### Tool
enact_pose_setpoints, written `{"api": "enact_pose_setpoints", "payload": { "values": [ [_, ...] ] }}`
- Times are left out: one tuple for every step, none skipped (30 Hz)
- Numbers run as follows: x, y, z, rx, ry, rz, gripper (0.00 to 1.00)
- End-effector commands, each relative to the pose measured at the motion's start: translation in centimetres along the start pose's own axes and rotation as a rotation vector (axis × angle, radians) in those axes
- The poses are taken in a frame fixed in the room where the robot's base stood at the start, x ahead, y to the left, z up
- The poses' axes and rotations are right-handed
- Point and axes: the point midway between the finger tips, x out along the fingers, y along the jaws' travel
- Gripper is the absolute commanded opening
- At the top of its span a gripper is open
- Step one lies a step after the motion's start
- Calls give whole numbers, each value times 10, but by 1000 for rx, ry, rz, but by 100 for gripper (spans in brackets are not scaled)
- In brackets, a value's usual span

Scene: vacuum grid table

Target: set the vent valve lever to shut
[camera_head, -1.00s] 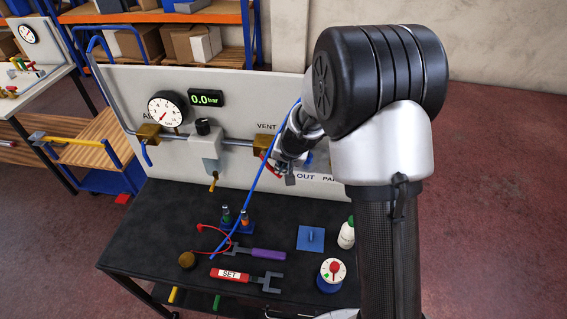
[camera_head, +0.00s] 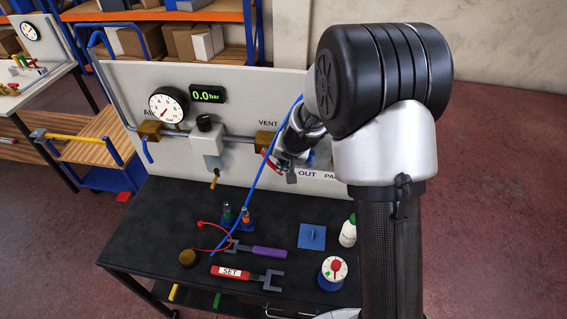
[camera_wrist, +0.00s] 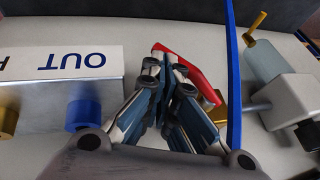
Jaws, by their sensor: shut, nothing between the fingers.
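The vent valve has a brass body (camera_head: 266,141) on the panel's pipe below the "VENT" label. Its red lever (camera_head: 267,161) shows only in part in the head view, beside my gripper (camera_head: 283,170). In the wrist view the red lever (camera_wrist: 198,80) slants from the brass body (camera_wrist: 221,98) up and left, past my fingertips. My gripper (camera_wrist: 168,62) is shut and empty, its fingertips overlapping the lever in the picture. I cannot tell whether they touch it. The arm hides part of the valve in the head view.
A blue hose (camera_head: 264,175) runs down close beside the valve; it also passes right of my gripper in the wrist view (camera_wrist: 234,70). A blue fitting (camera_wrist: 84,114) sits by the "OUT" label. Tools and a bottle (camera_head: 348,233) lie or stand on the black bench (camera_head: 165,212).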

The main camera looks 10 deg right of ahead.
Motion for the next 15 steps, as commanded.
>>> {"api": "enact_pose_setpoints", "payload": {
  "values": [
    [1, 0, 0, -1, 0, 0, 0],
    [1, 0, 0, -1, 0, 0, 0],
    [2, 0, 0, 0, 0, 0, 0],
    [2, 0, 1, 0, 0, 0, 0],
    [2, 0, 1, 0, 0, -1, 0],
    [2, 0, 1, 1, 0, -1, 0],
    [3, 0, 1, 1, 0, -1, 0],
    [3, 0, 1, 1, 0, -1, 0],
    [3, 0, 1, 1, 0, -1, 0],
    [3, 0, 1, 1, 0, -1, 0],
    [4, 0, 2, 1, 0, -1, 0],
    [4, 0, 2, 0, 0, -1, 0],
    [4, 0, 2, 0, 0, -1, 0],
    [5, 0, 2, -1, 0, -1, 0],
    [5, 0, 2, -1, 0, -1, 0]
  ]
}}
